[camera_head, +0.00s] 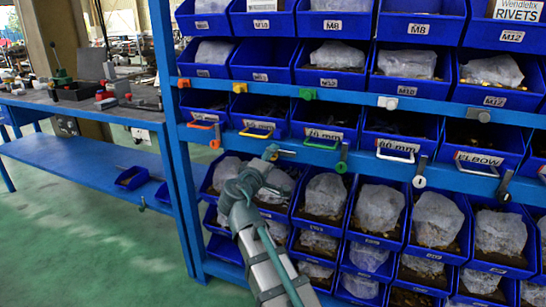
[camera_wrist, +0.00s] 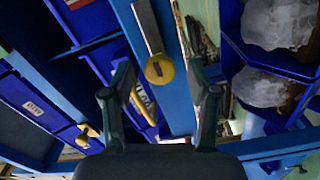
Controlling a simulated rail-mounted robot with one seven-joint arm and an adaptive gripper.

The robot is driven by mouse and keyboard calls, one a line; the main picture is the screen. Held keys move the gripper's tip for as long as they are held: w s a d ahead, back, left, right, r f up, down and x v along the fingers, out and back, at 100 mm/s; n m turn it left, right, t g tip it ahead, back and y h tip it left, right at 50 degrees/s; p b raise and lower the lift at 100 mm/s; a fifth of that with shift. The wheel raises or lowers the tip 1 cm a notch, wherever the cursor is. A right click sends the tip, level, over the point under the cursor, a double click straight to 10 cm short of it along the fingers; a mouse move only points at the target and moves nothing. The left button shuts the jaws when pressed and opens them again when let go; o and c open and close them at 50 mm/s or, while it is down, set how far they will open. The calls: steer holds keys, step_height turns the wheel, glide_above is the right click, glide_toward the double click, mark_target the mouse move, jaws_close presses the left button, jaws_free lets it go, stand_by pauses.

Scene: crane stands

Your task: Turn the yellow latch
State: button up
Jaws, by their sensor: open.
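The yellow latch (camera_wrist: 159,70) is a round yellow knob with a flat metal lever (camera_wrist: 147,25), mounted on a blue rail. In the wrist view it appears between the fingertips of my gripper (camera_wrist: 161,92), beyond them; I cannot tell whether they touch it. My gripper is open with nothing seen held in it. In the head view my gripper (camera_head: 262,168) is just below and in front of the yellow latch (camera_head: 286,153), partly hiding it. A yellow bar handle (camera_head: 257,132) is up and left of the latch.
The blue rack (camera_head: 175,130) holds rows of blue bins with bagged parts. Similar latches sit along the rail: orange (camera_head: 215,143) to the left, green (camera_head: 342,165), white (camera_head: 419,181) and dark (camera_head: 504,187) to the right. A blue workbench (camera_head: 75,108) stands left, with open floor before it.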

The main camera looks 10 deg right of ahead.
steer(key=v, duration=0.9)
steer(key=shift+s+a, duration=0.2)
steer(key=shift+s, duration=0.1)
